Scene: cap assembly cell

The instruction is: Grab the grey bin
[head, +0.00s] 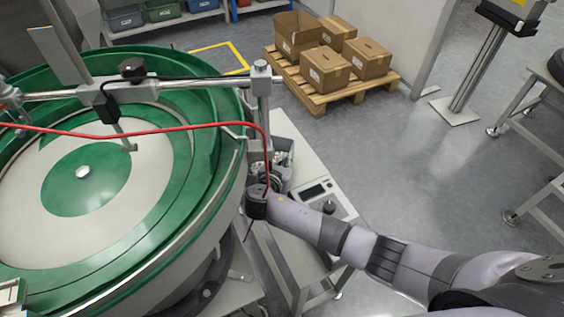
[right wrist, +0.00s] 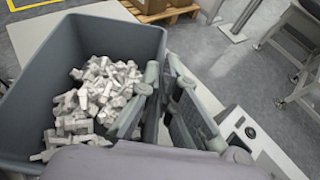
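The grey bin (right wrist: 28,105) fills the left of the right wrist view and holds many small pale parts (right wrist: 95,92). In the head view the grey bin (head: 281,146) shows only in part, behind the feeder's post and my right gripper. My right gripper (right wrist: 162,72) is at the bin's right wall, with one finger on the inner side and the other on the outer side. The gap between the fingers is narrow and they look closed on the wall; actual contact is hard to see. In the head view my right gripper (head: 268,180) is partly hidden. My left gripper is not in view.
A large green and white bowl feeder (head: 190,215) stands left of the bin, with a metal post (head: 262,100) and a red cable (head: 150,130) close to my gripper. A panel with a screen (head: 314,190) lies to the right. Cartons on a pallet (head: 335,98) stand behind, with open floor around.

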